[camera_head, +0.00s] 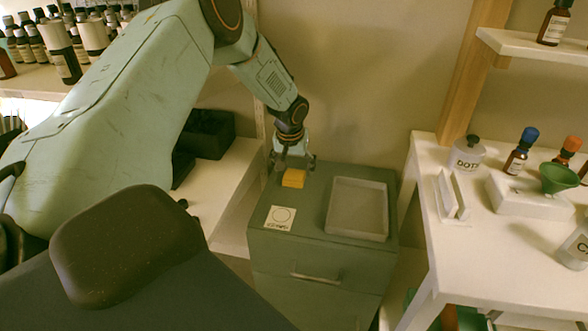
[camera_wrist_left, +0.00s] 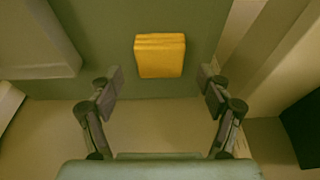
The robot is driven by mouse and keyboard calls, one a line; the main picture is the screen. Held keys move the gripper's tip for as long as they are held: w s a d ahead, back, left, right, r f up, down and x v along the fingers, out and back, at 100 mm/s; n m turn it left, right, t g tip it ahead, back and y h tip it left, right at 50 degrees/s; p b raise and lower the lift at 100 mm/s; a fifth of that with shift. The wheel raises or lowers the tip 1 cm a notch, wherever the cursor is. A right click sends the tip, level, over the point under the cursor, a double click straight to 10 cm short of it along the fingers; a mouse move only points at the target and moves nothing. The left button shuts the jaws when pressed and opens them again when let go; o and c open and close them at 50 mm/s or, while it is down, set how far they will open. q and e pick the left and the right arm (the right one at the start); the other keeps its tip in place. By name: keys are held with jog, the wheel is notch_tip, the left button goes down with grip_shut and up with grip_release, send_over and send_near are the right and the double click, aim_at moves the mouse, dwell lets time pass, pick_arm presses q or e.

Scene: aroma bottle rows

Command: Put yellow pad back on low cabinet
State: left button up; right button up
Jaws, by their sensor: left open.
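The yellow pad (camera_head: 293,178) lies on the green top of the low cabinet (camera_head: 318,215), near its back left part. The pad is a small block and also shows in the left wrist view (camera_wrist_left: 160,56), upper middle. My left gripper (camera_head: 292,163) is just above and behind the pad. In the left wrist view its two fingers (camera_wrist_left: 160,85) are spread apart with nothing between them, and the pad lies beyond the fingertips. I see no contact between the fingers and the pad. My right gripper is not in view.
A shallow grey tray (camera_head: 357,236) covers the right part of the cabinet top. A white card with a circle (camera_head: 280,218) lies at its front left. A white table (camera_head: 500,245) with bottles and a green funnel (camera_head: 558,178) stands to the right. Black boxes (camera_head: 207,135) are at left.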

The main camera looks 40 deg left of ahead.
pick_arm(q)
jog(key=p+v, duration=0.2)
jog(key=v, duration=0.7)
jog(key=shift+p, duration=0.4)
